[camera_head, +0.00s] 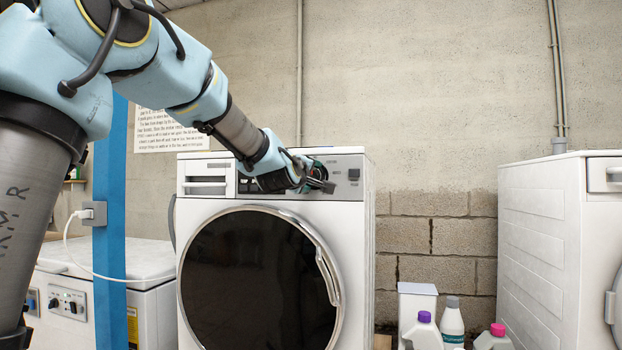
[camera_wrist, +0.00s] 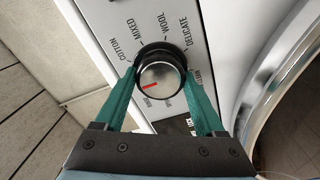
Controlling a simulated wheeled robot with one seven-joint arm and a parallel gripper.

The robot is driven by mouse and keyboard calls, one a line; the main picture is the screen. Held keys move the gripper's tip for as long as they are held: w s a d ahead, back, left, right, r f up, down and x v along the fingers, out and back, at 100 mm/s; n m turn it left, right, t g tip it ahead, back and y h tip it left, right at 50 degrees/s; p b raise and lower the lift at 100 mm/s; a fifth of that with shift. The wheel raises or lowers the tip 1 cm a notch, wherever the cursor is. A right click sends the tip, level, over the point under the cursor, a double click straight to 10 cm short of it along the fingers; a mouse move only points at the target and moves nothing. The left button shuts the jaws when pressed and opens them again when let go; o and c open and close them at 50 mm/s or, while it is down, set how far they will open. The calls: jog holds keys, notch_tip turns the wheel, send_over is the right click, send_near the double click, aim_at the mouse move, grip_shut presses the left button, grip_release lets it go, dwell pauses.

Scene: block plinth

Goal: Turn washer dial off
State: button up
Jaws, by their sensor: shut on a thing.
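The washer (camera_head: 190,202) is white with a large dark round door, and stands in the middle of the head view. Its dial (camera_wrist: 160,80) shows in the wrist view as a black-rimmed knob with a silver face and a red pointer line. Labels around it include COTTON, MIXED, WOOL and DELICATE; those below are partly hidden. The red line points to the lower left in that view. My gripper (camera_wrist: 160,85) has its two green fingers shut on the dial, one on each side. In the head view my gripper (camera_head: 322,180) is at the control panel and hides the dial.
Another white machine (camera_head: 540,225) stands at the right. Several detergent bottles (camera_head: 452,325) and a white box (camera_head: 416,300) sit low between them. A blue post (camera_head: 110,230) with a plugged-in cable stands at the left.

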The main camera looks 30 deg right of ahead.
jog(key=o, duration=1.3)
jog(key=shift+o, duration=0.2)
jog(key=b+v, duration=0.2)
jog(key=v, duration=0.8)
jog(key=shift+s+a, duration=0.3)
